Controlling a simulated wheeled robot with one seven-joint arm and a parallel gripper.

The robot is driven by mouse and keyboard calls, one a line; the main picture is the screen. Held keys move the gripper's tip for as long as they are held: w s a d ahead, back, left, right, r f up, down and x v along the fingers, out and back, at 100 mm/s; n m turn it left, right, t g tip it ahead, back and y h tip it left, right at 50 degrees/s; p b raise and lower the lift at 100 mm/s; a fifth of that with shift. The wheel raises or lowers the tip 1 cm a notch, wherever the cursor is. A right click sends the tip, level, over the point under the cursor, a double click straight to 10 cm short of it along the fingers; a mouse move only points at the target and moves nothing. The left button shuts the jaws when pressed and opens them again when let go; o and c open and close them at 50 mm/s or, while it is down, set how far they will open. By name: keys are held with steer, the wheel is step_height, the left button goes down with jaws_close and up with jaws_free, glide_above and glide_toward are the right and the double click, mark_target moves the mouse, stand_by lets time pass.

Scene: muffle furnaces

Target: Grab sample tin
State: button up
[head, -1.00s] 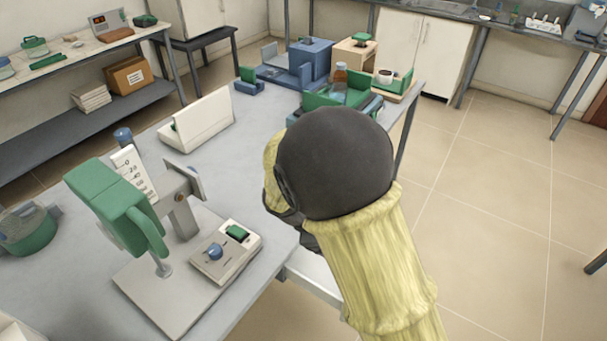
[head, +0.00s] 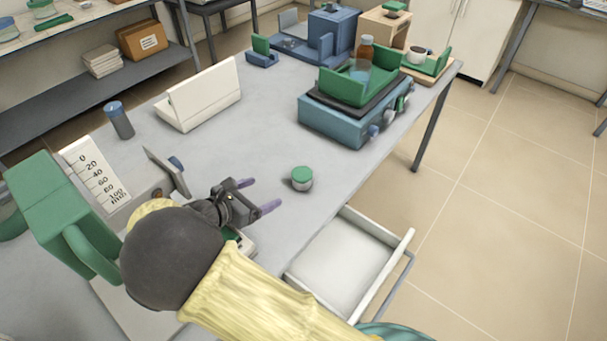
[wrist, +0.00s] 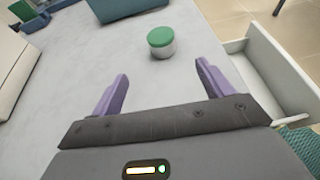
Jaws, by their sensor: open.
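The sample tin (head: 301,178) is a small round white tin with a green lid. It stands upright on the grey table near its right edge, just behind the drawer. My gripper (head: 256,195) is open and empty, to the left of the tin, with its purple fingers pointing toward it. In the wrist view the tin (wrist: 161,42) sits ahead of my gripper (wrist: 160,88), roughly midway between the fingers but beyond their tips. The tin is fully visible and not touched.
An open, empty white drawer (head: 345,258) juts from the table's right side. A blue device (head: 345,122) with a green tray stands behind the tin. A green-headed instrument (head: 62,215) stands at left. The table (head: 225,140) around the tin is clear.

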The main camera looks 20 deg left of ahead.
mark_target(303, 177)
steer(key=shift+s, duration=0.35)
steer(key=x, duration=1.1)
steer(key=shift+w+d+f, duration=0.2)
steer(key=shift+w+d, duration=0.05)
steer(key=shift+w+d+f, duration=0.1)
steer(key=shift+w, duration=0.15)
steer(key=shift+w, duration=0.1)
steer(key=x, duration=0.5)
steer(key=shift+w+f, duration=0.1)
steer(key=shift+c, duration=0.3)
steer(key=c, duration=1)
